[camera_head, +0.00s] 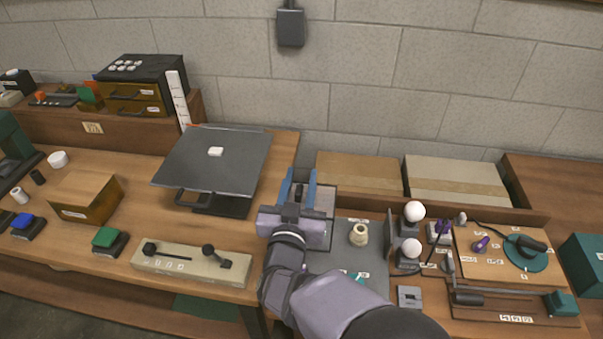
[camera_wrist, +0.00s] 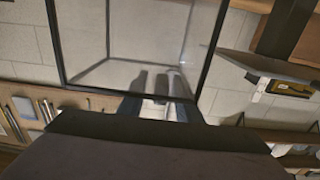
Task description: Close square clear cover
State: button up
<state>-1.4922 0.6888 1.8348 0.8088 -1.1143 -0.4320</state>
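The square clear cover shows as a see-through pane with a thin black frame (camera_wrist: 201,75); it fills the upper middle of the wrist view. In the head view its dark-edged frame (camera_head: 335,203) stands just right of my gripper, partly hidden by it. My gripper (camera_head: 298,181) points toward the back wall, with its two blue fingers apart. In the wrist view the gripper fingers (camera_wrist: 155,108) are at the frame's near edge, with a pale gap between them. I cannot tell whether they touch the cover.
A dark tilted plate on a stand (camera_head: 214,165) is left of my gripper. A cream bottle-like part (camera_head: 359,234) and white bulbs (camera_head: 414,211) stand to the right. A beige block with black levers (camera_head: 190,265) lies at the front left. Low wooden boxes (camera_head: 360,178) line the back.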

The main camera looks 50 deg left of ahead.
jog(key=shift+w+a, duration=0.4)
grip_shut()
jog(key=shift+w+d, duration=0.15)
jog(key=w+d+b, duration=0.3)
jog(key=w+d, duration=0.5)
jog(key=shift+w+d+b, duration=0.3)
jog(key=shift+w+d, duration=0.05)
jog(key=shift+d, duration=0.05)
grip_release()
jog(key=shift+w+d, duration=0.15)
